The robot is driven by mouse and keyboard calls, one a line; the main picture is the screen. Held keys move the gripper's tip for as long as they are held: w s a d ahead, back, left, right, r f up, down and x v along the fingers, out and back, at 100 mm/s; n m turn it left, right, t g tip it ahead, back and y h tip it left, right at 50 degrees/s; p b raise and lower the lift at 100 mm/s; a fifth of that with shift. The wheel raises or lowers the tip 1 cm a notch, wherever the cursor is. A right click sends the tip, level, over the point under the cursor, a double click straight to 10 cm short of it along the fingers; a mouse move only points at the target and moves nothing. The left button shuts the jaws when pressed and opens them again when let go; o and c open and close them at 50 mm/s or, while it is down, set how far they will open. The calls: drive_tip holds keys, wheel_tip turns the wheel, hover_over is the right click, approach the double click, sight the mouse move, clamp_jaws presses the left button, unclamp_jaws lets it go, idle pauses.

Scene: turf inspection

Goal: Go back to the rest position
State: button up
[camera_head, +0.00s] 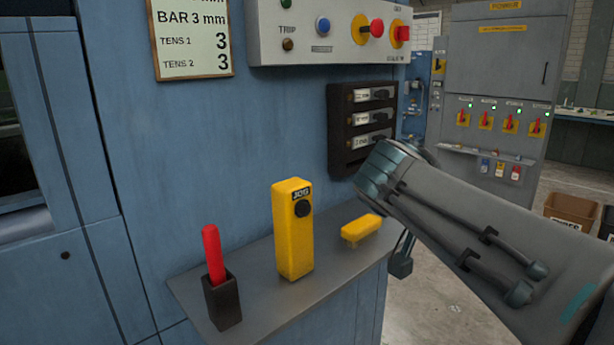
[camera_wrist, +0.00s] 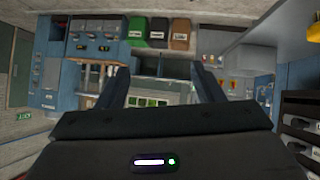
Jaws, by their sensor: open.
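My arm (camera_head: 490,235) reaches in from the lower right in the head view, in front of the blue machine. My gripper is mostly hidden behind the arm there. In the wrist view my gripper (camera_wrist: 162,72) has its two dark fingers spread well apart. Nothing shows held between them, only the distant room.
A grey shelf (camera_head: 245,312) holds a yellow JOG box (camera_head: 293,235), a red-handled tool in a dark holder (camera_head: 222,300) and a small yellow block (camera_head: 361,230). A dark rack (camera_head: 342,125) and control panel (camera_head: 335,28) are on the machine. Grey floor (camera_head: 430,310) shows below my arm.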

drive_tip(key=s+a+f+n+g+y+p, duration=0.2)
drive_tip(key=s+a+f+n+y+p, duration=0.7)
drive_tip(key=s+a+f, duration=0.2)
drive_tip(key=shift+f+p, duration=0.35)
drive_tip(key=shift+f, duration=0.2)
drive_tip(key=shift+s, duration=0.1)
drive_tip(key=shift+a, duration=0.1)
drive_tip(key=shift+w+a+f, duration=0.15)
drive_tip(key=shift+w+a, duration=0.15)
drive_tip(key=shift+a, duration=0.1)
